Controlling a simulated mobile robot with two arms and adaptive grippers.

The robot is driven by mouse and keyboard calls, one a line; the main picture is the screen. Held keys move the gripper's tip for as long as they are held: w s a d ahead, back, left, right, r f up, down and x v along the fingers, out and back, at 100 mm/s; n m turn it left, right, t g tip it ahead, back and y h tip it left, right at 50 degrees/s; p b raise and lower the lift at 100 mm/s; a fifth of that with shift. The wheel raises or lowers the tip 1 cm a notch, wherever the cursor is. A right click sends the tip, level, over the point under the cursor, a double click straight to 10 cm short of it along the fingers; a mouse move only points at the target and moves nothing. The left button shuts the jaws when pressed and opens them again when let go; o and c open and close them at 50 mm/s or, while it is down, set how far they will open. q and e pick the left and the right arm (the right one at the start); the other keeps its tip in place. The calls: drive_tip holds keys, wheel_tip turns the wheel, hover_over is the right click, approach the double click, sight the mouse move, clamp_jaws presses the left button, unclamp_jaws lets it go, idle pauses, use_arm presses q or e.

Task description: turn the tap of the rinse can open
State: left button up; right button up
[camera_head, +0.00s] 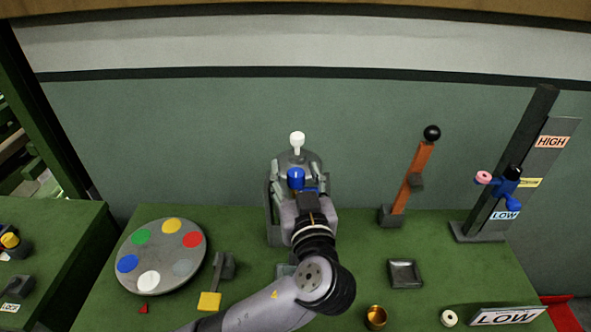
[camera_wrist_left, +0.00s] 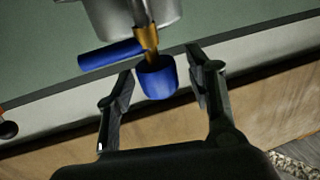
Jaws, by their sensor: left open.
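The grey rinse can (camera_head: 297,158) stands at the back middle of the green counter, with a white knob on top. A blue cap (camera_head: 296,178) shows on its front. In the left wrist view, the blue cap (camera_wrist_left: 157,80) sits on a brass tap stem (camera_wrist_left: 148,40), and a blue bar (camera_wrist_left: 110,54) sticks out to the left. My left gripper (camera_head: 301,188) is in front of the can. In the left wrist view its open fingers (camera_wrist_left: 160,64) stand on both sides of the cap, with gaps visible. My arm hides the can's lower part. My right gripper is out of view.
A round palette (camera_head: 161,256) with several colour discs lies left. An orange lever (camera_head: 412,178) with a black ball and a slide post (camera_head: 506,165) marked HIGH and LOW stand right. A small dark tray (camera_head: 405,274), brass cup (camera_head: 375,317) and LOW sign (camera_head: 507,316) lie in front.

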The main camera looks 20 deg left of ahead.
use_arm(q)
drive_tip(key=shift+c, duration=0.2)
drive_tip(key=c, duration=0.3)
clamp_jaws()
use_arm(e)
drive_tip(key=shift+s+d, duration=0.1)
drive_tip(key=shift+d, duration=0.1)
